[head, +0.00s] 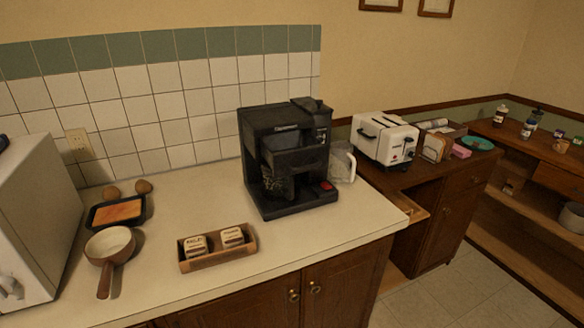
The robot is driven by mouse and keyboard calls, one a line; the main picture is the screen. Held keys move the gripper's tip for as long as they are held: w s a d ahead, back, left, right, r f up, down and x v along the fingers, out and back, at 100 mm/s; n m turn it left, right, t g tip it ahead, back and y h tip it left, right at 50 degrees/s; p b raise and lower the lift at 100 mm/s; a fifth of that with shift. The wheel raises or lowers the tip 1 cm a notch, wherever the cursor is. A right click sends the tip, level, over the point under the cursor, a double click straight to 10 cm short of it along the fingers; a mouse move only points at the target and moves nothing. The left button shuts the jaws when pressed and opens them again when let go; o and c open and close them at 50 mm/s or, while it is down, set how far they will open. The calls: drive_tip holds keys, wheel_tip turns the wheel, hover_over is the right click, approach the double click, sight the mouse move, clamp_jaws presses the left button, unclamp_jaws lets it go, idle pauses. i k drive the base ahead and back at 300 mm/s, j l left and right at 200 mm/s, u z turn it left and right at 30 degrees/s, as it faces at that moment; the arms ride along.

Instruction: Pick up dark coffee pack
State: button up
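Two small packs sit in a wooden tray (217,260) near the front edge of the counter. The left pack (195,245) has a pale face with dark lettering and some dark brown on it. The right pack (232,236) looks much the same, pale with a dark label. They are too small to tell which one is the dark coffee pack. A black coffee machine (285,165) stands just behind and right of the tray. My gripper is not in view.
A saucepan (109,245) with its handle toward the front edge, a black baking dish (117,212) and a microwave (30,220) stand left. A white toaster (385,138) is on the lower cabinet at right. The counter (180,205) is clear behind the tray.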

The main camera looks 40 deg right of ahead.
sight(232, 237)
drive_tip(key=i+l+z, duration=0.15)
drive_tip(key=i+z, duration=0.7)
drive_tip(key=z, duration=0.15)
